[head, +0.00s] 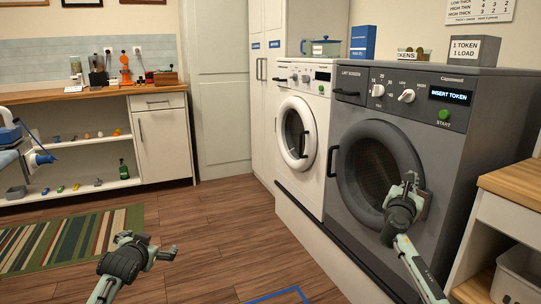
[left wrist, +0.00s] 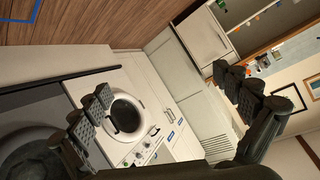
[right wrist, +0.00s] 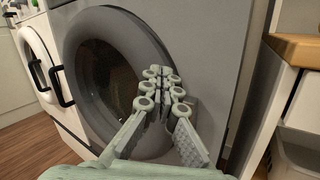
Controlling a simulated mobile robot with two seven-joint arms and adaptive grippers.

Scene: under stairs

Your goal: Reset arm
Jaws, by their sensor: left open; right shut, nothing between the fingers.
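My left gripper (head: 160,252) is open and empty above the wooden floor in the head view. Its two spread fingers also show in the left wrist view (left wrist: 165,100). My right gripper (head: 412,184) is in front of the round door of the dark grey washer (head: 475,110). In the right wrist view its fingertips (right wrist: 162,78) are together with nothing between them, in front of the right part of the door's rim. I cannot tell whether the fingers touch the door. The grey washer's display reads "INSERT TOKEN".
A white washer (head: 316,160) stands left of the grey one. A wooden-topped side counter (head: 520,182) is close at the right, with a white bin (head: 518,275) below. A workbench (head: 100,93) with shelves is at the back left. The floor (head: 210,215) between is clear beside a striped rug (head: 70,240).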

